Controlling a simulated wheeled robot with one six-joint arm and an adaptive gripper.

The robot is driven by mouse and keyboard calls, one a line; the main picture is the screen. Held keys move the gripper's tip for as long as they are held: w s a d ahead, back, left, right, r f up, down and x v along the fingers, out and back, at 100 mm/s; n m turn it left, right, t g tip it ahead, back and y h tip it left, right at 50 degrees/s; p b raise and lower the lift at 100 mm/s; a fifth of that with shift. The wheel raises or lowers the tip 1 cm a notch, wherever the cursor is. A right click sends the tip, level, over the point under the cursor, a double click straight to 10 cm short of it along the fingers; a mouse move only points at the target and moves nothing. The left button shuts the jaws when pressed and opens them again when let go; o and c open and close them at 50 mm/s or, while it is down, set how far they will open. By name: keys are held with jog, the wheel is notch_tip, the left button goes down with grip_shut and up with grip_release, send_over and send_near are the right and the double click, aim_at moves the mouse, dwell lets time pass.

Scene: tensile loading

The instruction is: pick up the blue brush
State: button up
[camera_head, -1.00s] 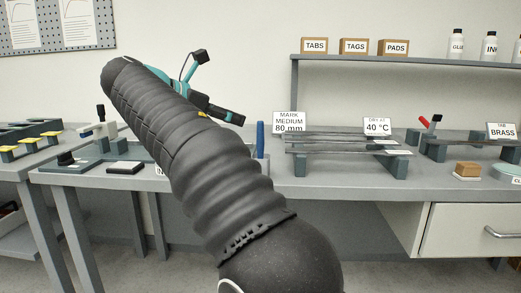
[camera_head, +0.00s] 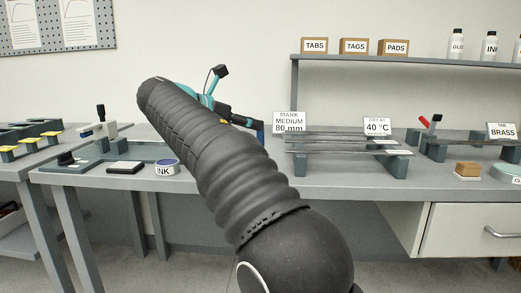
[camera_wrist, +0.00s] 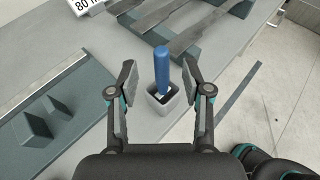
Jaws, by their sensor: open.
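The blue brush (camera_wrist: 162,69) stands upright in a small grey square holder (camera_wrist: 163,104) on the bench in the wrist view. My gripper (camera_wrist: 160,75) is open, with one finger on each side of the brush's handle and a gap on both sides. In the head view my gripper (camera_head: 252,124) is mostly behind my arm, and a sliver of the blue brush (camera_head: 260,133) shows beside its tip. The brush's lower end is inside the holder.
A rack of grey strips (camera_head: 345,142) stands right of the brush, with a "MARK MEDIUM 80 mm" sign (camera_head: 288,122) behind it. An ink tin (camera_head: 167,167) and a dark pad (camera_head: 126,167) lie to the left. A shelf (camera_head: 400,61) runs above the bench.

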jog(key=x, duration=0.2)
jog(key=b+x, duration=0.1)
jog(key=x, duration=0.1)
jog(key=shift+w+d+f, duration=0.1)
jog(key=shift+d+f, duration=0.2)
jog(key=shift+f, duration=0.05)
grip_shut()
